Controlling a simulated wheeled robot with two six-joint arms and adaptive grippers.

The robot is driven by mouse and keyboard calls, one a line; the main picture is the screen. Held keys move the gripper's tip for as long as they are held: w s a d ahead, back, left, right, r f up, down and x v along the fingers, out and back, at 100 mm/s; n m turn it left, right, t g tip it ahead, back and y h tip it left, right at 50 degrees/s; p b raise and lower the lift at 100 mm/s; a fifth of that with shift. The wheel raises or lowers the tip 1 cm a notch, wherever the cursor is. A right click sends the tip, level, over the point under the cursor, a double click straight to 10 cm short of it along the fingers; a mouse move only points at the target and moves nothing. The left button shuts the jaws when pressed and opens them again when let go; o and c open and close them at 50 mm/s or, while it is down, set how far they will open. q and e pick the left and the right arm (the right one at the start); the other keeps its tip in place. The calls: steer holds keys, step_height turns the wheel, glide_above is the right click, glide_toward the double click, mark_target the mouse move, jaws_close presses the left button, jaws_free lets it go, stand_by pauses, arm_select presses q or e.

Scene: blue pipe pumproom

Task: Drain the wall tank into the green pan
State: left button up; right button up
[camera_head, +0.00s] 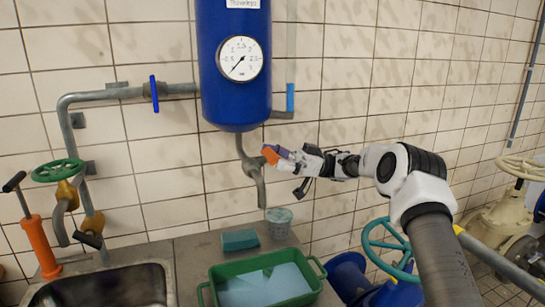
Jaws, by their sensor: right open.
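The blue wall tank (225,105) hangs on the tiled wall with a round gauge (240,58) on its front. A grey drain pipe (247,160) bends down from its bottom. The green pan (213,273) stands on the counter below, with a pale blue surface inside; I cannot tell whether this is liquid. My right gripper (281,160) reaches in from the right and is open beside the drain pipe. Orange and violet parts show at its fingertips; I cannot tell whether they belong to the gripper or to a valve handle. My left gripper is out of view.
A small grey cup (279,220) and a teal sponge (240,240) are on the counter (198,250) behind the pan. A sink (115,288) is at the left, with an orange hand pump (41,245) and a green valve wheel (58,170). A teal handwheel (385,236) stands right of the pan.

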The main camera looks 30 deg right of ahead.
steer(key=v, duration=0.7)
steer(key=shift+d+f, duration=0.1)
steer(key=shift+d, duration=0.05)
steer(key=shift+f, duration=0.15)
